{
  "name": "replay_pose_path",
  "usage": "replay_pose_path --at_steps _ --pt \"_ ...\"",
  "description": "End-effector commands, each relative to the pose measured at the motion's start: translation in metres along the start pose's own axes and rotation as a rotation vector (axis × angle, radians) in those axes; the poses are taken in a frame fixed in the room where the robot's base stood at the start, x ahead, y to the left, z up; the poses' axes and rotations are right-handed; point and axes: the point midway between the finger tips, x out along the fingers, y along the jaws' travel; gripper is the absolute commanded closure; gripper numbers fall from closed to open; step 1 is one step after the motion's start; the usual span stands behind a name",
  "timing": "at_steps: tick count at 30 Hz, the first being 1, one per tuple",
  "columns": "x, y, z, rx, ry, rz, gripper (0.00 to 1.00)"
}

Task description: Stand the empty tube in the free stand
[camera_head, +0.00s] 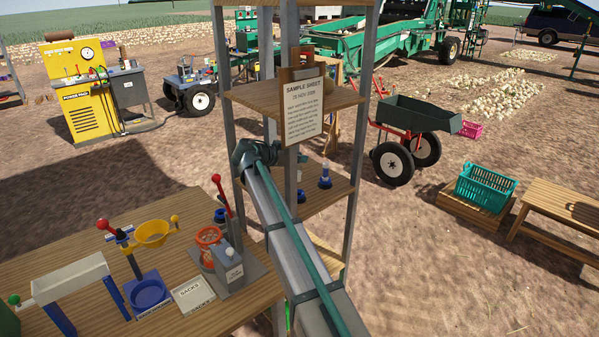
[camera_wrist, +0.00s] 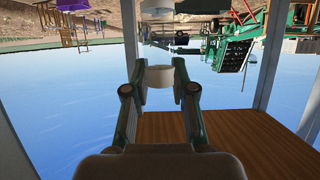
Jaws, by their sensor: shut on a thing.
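My gripper (camera_wrist: 160,82) shows in the wrist view, its two green-edged fingers closed around a pale, round, tube-like thing (camera_wrist: 159,76). Only a short part of that tube shows, so I cannot tell whether it is empty. In the head view I cannot make out my gripper or the tube; my arm and the shelf post cover that area. A blue stand (camera_head: 325,182) with a pale, blue-topped piece upright in it is on the middle shelf (camera_head: 330,195).
Grey posts frame the shelf unit, and a clipboard sheet (camera_head: 303,107) hangs before its upper board (camera_head: 250,97). The wrist view is upside down, with a wooden board (camera_wrist: 200,135) close by. A workbench (camera_head: 100,275) with tools is at left; a cart (camera_head: 415,115) stands at right.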

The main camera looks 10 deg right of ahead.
Motion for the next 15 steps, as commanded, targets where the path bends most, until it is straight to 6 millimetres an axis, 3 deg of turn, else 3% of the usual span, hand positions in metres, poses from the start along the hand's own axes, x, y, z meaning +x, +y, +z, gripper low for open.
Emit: replay_pose_path --at_steps 15 --pt "0.018 0.000 0.042 -0.002 -0.001 -0.001 1.00"
